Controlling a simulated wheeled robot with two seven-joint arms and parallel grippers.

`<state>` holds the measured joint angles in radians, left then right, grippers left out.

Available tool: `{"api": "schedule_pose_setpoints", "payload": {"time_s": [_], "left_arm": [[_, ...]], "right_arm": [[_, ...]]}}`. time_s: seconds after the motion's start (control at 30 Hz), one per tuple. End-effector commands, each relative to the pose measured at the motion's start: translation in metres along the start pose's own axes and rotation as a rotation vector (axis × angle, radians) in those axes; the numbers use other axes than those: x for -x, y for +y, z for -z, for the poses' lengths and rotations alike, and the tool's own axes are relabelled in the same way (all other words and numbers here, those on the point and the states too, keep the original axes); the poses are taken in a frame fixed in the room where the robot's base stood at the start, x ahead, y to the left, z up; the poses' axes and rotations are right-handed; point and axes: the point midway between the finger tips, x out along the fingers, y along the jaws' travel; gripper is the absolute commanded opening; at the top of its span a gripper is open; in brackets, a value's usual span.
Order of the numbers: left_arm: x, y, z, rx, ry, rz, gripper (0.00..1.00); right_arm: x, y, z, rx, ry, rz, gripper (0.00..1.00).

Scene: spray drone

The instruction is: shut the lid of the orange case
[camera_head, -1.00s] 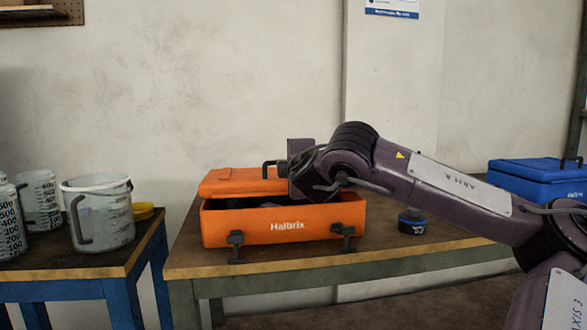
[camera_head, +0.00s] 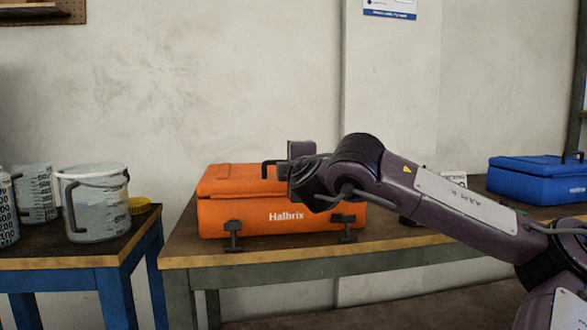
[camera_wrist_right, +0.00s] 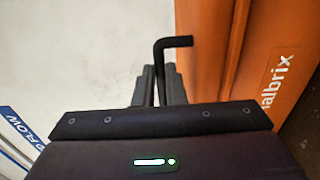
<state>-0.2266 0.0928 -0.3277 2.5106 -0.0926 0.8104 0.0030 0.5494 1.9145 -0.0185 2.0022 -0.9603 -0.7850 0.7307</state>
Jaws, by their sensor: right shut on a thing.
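The orange case (camera_head: 250,218) stands on the table, its front facing me. Its lid (camera_head: 232,185) lies down on the body, and I see no dark gap at the front. The part behind my right arm is hidden. My right gripper (camera_head: 289,168) is at the top of the lid, shut on the black lid handle (camera_head: 270,164). In the right wrist view the bent handle (camera_wrist_right: 172,43) sits between the fingers, beside the orange lid (camera_wrist_right: 203,50). Two black latches (camera_head: 232,236) hang open at the case's front. My left gripper is not in view.
A blue case (camera_head: 535,183) stands on the right. The wall is close behind the orange case. Bare tabletop (camera_head: 185,240) shows left of the case.

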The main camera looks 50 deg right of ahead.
Motion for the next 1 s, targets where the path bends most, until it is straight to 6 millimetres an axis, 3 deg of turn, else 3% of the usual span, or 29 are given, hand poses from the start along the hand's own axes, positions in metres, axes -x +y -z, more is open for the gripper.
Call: {"api": "schedule_pose_setpoints", "payload": {"time_s": [0.8, 0.83, 1.0], "left_arm": [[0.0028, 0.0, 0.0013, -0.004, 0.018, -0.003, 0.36], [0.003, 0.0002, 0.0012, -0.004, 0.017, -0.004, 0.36], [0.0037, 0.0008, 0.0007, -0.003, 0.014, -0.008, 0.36]], "right_arm": [[0.0005, -0.0103, 0.0014, 0.01, 0.003, -0.001, 0.0], [0.0005, -0.0106, 0.0015, 0.01, 0.003, 0.0, 0.12], [0.0004, -0.0095, 0.0013, 0.008, 0.003, -0.002, 0.32]]}}
